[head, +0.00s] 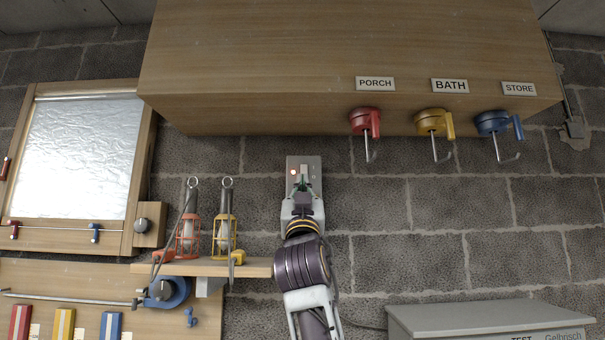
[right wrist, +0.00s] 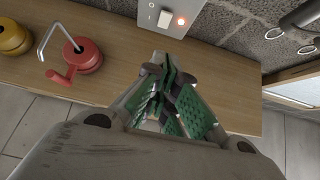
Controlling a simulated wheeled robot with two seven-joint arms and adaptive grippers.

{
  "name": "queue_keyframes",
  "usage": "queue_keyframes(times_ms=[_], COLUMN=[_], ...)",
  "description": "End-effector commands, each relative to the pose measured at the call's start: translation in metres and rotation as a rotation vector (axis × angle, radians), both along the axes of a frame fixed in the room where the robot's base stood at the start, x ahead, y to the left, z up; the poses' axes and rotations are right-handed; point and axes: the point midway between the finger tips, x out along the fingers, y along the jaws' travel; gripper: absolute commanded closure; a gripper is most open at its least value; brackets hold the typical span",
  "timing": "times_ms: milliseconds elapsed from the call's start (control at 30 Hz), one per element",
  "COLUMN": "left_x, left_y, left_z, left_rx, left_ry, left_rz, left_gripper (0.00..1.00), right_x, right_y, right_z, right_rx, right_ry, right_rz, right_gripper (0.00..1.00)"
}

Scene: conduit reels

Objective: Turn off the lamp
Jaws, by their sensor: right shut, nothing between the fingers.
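A grey switch plate (head: 317,169) is on the block wall under the wooden cabinet, with a pale switch and a glowing red indicator (head: 294,172). The plate also shows at the top of the right wrist view (right wrist: 149,12). My right gripper (head: 302,188) is shut and empty in front of the plate, covering its lower part in the head view. In the right wrist view its green-padded fingers (right wrist: 168,75) look apart from the switch (right wrist: 165,18). A red caged lamp (head: 188,236) and a yellow caged lamp (head: 225,236) stand on a shelf; I cannot tell whether either is lit.
Red (head: 365,121), yellow (head: 431,122) and blue (head: 492,122) reels with hooks hang under the cabinet (head: 340,60), labelled PORCH, BATH and STORE. The wooden shelf (head: 255,267) is close left of my right arm. A grey box (head: 485,317) stands lower right.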

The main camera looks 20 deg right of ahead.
Motion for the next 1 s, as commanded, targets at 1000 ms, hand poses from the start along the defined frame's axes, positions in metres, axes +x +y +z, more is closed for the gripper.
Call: queue_keyframes(times_ms=[1000], left_x=[0.001], left_y=[0.0], left_z=[0.047], left_rx=[0.0], left_ry=[-0.001], left_rz=[0.0], left_gripper=[0.6], right_x=[0.079], right_y=[-0.023], right_z=[0.064], right_rx=[-0.002], right_ry=[0.003], right_rz=[-0.002], right_gripper=[1.0])
